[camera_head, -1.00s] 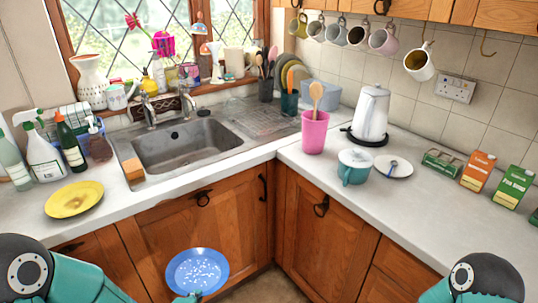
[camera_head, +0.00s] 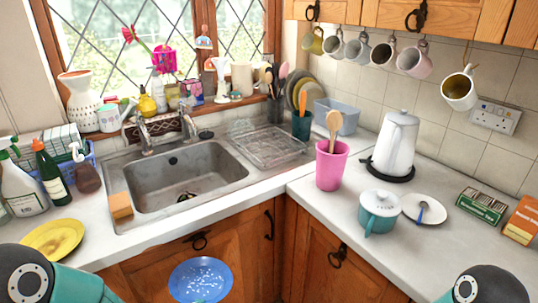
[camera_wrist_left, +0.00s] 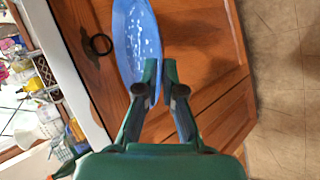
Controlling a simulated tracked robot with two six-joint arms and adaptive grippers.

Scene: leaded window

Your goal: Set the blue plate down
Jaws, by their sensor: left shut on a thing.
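The blue plate (camera_head: 201,278), with white specks on its face, is held up in front of the wooden cupboard doors, below the counter edge. In the left wrist view the plate (camera_wrist_left: 138,40) appears as a narrow oval. My left gripper (camera_wrist_left: 159,72) is shut on its rim; in the head view only a bit of the gripper shows at the bottom edge. My right arm shows at the lower right of the head view, but its gripper is out of view.
The counter holds a yellow plate (camera_head: 52,239), a sponge (camera_head: 121,206), a sink (camera_head: 190,178) with a drying rack (camera_head: 268,149), a pink cup (camera_head: 330,168), a teal pot (camera_head: 379,213) and a kettle (camera_head: 397,145). Bare counter lies in front of the pink cup.

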